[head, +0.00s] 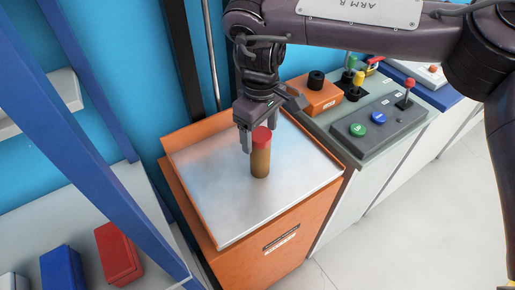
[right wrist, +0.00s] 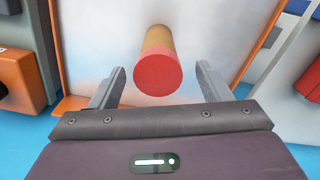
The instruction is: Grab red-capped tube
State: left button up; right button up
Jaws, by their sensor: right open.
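The red-capped tube (head: 260,160) stands upright on the metal top of an orange cabinet (head: 215,225) in the head view. Its body is brown and its cap is red. My right gripper (head: 256,138) is at the tube's upper end, pointing down. In the right wrist view the red cap (right wrist: 158,76) lies between the two open fingers of my right gripper (right wrist: 162,84), with a gap on each side. The fingers do not touch the tube there. My left gripper is not in view.
A grey control box (head: 378,130) with buttons and a lever, and an orange box (head: 315,96) with a black knob, stand right of the cabinet. Blue and red boxes (head: 118,255) sit on a shelf at lower left, behind a blue post (head: 95,130). The metal top around the tube is clear.

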aim_at(260, 154)
notch_tip(260, 154, down, 5)
jog(key=shift+d+r+p, duration=0.1)
jog(key=shift+r+p, duration=0.1)
jog(key=shift+p, duration=0.85)
jog(key=shift+f, duration=0.4)
jog(key=shift+c, duration=0.3)
jog(key=c, duration=1.1)
jog(key=shift+r, duration=0.15)
